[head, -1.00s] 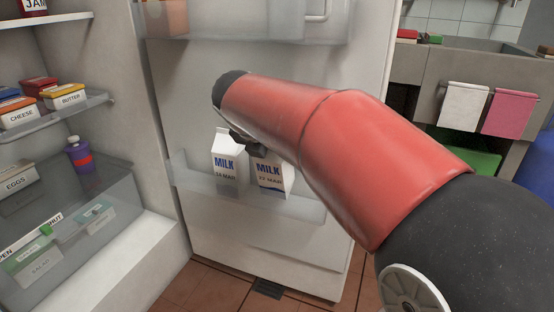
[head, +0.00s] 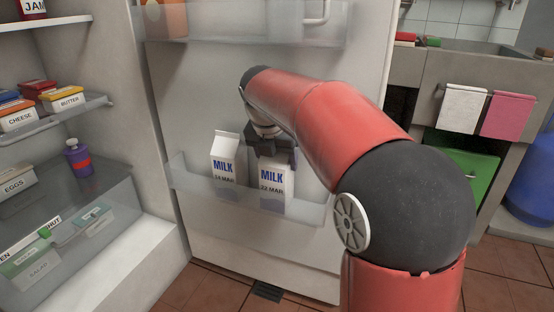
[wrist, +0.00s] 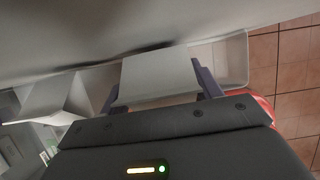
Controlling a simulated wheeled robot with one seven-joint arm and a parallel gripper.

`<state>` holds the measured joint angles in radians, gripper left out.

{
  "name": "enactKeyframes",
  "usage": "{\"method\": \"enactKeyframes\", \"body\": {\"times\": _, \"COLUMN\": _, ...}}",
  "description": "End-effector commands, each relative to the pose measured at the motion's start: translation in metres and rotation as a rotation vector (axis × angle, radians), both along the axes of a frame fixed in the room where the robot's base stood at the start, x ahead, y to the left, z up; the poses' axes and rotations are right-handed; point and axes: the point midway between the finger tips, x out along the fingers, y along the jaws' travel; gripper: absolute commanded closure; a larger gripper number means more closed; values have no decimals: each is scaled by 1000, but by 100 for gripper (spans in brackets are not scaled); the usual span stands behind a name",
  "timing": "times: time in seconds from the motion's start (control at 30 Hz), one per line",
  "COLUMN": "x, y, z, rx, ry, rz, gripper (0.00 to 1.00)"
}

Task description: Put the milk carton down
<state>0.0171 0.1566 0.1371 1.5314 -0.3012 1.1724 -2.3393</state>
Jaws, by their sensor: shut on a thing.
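Two white milk cartons with blue MILK lettering stand in the fridge door's lower shelf in the head view. My gripper (head: 272,150) is at the top of the right milk carton (head: 276,182), shut on it. That carton also shows between my fingers in the wrist view (wrist: 158,78). The left milk carton (head: 226,165) stands beside it, upright; it shows at the left in the wrist view (wrist: 55,95). The translucent door shelf (head: 305,212) has both cartons behind its front wall. I cannot tell whether the held carton's base touches the shelf floor.
The open fridge door (head: 360,60) has an upper shelf (head: 250,25) above my gripper. Fridge shelves at the left hold cheese, butter (head: 64,99), eggs and a purple bottle (head: 78,158). A sink counter with two towels is at the right.

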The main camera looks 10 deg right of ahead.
Motion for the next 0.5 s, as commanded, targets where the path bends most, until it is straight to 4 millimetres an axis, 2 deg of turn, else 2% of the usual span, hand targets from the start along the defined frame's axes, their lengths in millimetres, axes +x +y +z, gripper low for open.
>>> {"method": "enactKeyframes", "body": {"times": 0.33, "x": 0, "y": 0, "z": -1, "rx": -1, "ry": -5, "rz": 0, "gripper": 100}}
{"method": "enactKeyframes", "body": {"times": 0.37, "x": 0, "y": 0, "z": -2, "rx": 0, "ry": -2, "rz": 0, "gripper": 33}}
{"method": "enactKeyframes", "body": {"times": 0.5, "x": 0, "y": 0, "z": -2, "rx": 0, "ry": -2, "rz": 0, "gripper": 15}}
